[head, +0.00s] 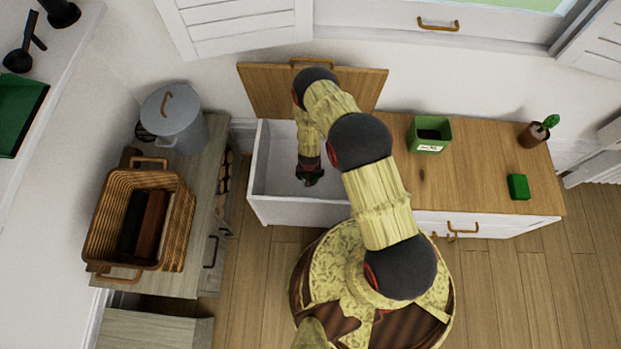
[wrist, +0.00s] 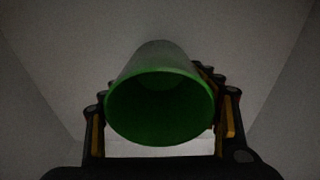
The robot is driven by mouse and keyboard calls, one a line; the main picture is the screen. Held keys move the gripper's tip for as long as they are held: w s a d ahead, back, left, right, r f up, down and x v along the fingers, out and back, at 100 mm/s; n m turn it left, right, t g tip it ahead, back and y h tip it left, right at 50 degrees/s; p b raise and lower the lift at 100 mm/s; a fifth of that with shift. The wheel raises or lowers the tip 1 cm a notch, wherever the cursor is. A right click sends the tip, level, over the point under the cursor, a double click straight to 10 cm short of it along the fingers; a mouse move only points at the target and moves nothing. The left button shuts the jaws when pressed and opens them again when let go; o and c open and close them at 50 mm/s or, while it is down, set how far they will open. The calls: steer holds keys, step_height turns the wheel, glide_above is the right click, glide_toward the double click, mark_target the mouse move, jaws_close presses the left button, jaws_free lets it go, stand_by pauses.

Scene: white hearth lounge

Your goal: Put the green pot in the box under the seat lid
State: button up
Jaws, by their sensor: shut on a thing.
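The green pot (wrist: 160,108) is a round, open-topped cup held between the two fingers of my gripper (wrist: 162,115) in the wrist view. Its dark green inside faces the camera. The wooden seat lid (head: 262,92) stands open, tilted up against the wall behind the box. Pale box walls surround the pot in the wrist view. I cannot tell whether the pot touches the floor of the box.
On the wooden seat top (head: 470,160) right of the box stand a green square planter (head: 430,145), a small potted cactus (head: 533,134) and a green block (head: 518,187). A wicker basket (head: 180,225) and a grey lidded canister (head: 180,120) sit on the left cabinet.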

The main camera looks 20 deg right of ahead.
steer(key=shift+s+f+b, duration=0.1)
steer(key=shift+f+b, duration=0.25)
steer(key=shift+f, duration=0.95)
steer(key=shift+f, duration=0.1)
steer(key=o, duration=1.5)
steer(key=shift+c, duration=0.2)
